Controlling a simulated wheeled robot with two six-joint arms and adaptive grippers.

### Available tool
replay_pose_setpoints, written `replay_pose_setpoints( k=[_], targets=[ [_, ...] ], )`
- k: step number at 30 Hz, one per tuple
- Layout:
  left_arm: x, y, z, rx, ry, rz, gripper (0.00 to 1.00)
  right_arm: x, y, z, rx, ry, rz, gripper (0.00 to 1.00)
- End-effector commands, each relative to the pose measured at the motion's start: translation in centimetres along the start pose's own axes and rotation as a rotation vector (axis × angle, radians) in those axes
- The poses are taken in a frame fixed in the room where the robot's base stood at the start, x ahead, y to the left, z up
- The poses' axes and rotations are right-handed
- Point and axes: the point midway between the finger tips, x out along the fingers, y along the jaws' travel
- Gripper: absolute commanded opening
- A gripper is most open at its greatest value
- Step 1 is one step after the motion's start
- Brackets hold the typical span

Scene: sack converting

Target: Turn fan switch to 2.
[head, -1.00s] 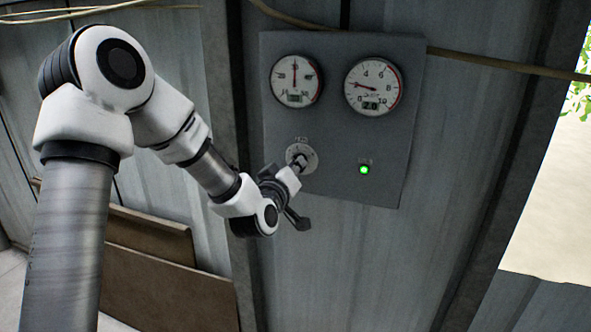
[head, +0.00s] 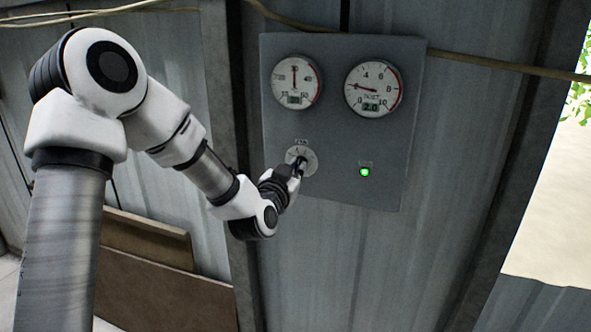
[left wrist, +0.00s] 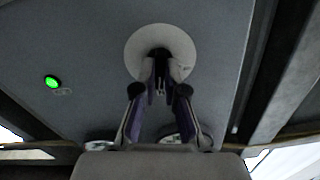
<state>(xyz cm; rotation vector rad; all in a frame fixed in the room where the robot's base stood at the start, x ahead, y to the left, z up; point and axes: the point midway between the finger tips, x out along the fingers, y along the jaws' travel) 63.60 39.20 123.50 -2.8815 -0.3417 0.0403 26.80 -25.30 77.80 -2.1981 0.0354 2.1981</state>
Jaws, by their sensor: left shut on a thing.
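The fan switch (head: 311,162) is a knob on a round pale dial plate, low on the left of the grey panel (head: 335,190). A small label sits above it. My left gripper (head: 300,164) reaches it from the lower left and is shut on its knob. In the left wrist view, the fingers (left wrist: 160,82) close together over the middle of the dial plate (left wrist: 182,42). They hide the knob, so its setting cannot be read. My right gripper is not in view.
Two round gauges, left (head: 295,82) and right (head: 373,86), sit above the switch; the right one's display reads 2.0. A green lamp (head: 364,172) glows right of the switch. Brown boards (head: 165,280) lean at lower left.

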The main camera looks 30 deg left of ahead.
Motion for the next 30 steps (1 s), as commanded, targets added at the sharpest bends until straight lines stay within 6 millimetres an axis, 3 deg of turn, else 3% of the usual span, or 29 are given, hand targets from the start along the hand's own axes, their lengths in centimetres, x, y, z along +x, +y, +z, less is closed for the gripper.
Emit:
replay_pose_setpoints(
  k=[9,22,24,25,30],
  targets=[
    [-0.05,0.07,0.18,0.099,-0.005,0.002,0.00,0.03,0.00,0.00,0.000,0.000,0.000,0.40],
    [-0.05,0.08,0.20,0.109,-0.005,0.002,0.00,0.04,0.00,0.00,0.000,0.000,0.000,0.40],
    [-0.05,0.07,0.20,0.109,-0.005,0.002,0.28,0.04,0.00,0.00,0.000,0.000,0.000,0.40],
    [-0.05,0.07,0.19,0.109,-0.004,0.002,0.35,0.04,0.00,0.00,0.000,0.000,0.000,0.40],
    [-0.03,0.04,0.11,0.108,-0.003,0.001,0.35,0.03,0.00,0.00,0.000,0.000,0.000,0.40]
  ],
)
